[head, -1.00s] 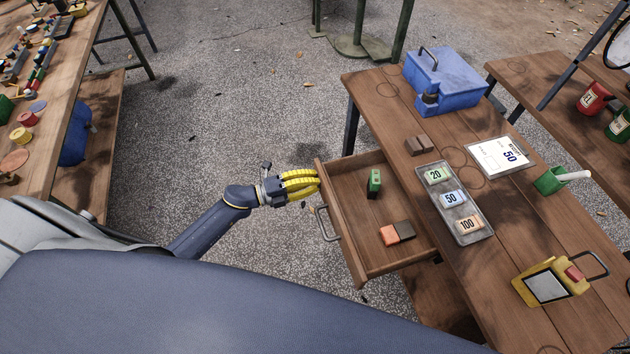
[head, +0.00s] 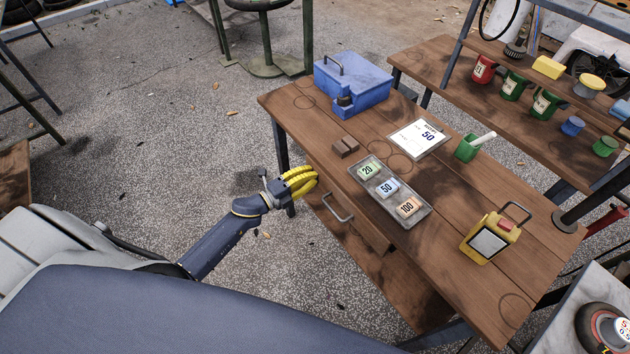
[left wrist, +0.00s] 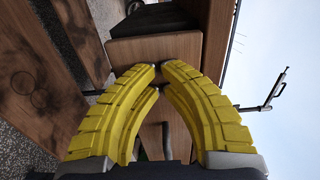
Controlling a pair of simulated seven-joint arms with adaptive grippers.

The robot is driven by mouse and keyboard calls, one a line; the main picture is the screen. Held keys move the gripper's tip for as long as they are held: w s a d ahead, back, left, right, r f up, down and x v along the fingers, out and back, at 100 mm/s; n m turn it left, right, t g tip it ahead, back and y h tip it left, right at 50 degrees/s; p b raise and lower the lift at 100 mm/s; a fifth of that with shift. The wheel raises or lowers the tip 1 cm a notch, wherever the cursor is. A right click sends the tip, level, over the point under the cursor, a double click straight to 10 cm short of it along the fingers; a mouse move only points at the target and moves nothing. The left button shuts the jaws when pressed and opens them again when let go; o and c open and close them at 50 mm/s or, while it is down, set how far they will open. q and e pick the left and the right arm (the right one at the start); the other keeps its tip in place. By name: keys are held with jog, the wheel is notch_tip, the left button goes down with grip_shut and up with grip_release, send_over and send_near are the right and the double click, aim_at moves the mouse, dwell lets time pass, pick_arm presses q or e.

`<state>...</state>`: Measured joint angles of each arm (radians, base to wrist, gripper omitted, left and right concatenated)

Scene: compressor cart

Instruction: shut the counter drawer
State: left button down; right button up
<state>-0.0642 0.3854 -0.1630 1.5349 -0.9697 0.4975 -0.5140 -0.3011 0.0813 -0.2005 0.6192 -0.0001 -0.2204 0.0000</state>
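The counter drawer (head: 362,222) is pushed in under the wooden counter top (head: 455,205) in the head view. Its metal handle (head: 338,207) sticks out from the front. None of its inside shows; whether its front is fully flush I cannot tell. My left gripper (head: 316,180), with yellow fingers, is at the far end of the drawer front, left of the handle. Contact is not clear. In the left wrist view its fingertips (left wrist: 161,70) come together with nothing between them, in front of a wooden face. My right gripper is not in view.
On the counter stand a blue box (head: 352,82), a tray of number cards (head: 417,218), a clipboard (head: 419,139), a green cup (head: 466,149) and a yellow device (head: 489,238). A shelf with pots (head: 512,85) stands behind.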

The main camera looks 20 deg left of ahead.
pick_arm(q)
jog(key=shift+w+d, duration=0.2)
jog(key=shift+w, duration=0.2)
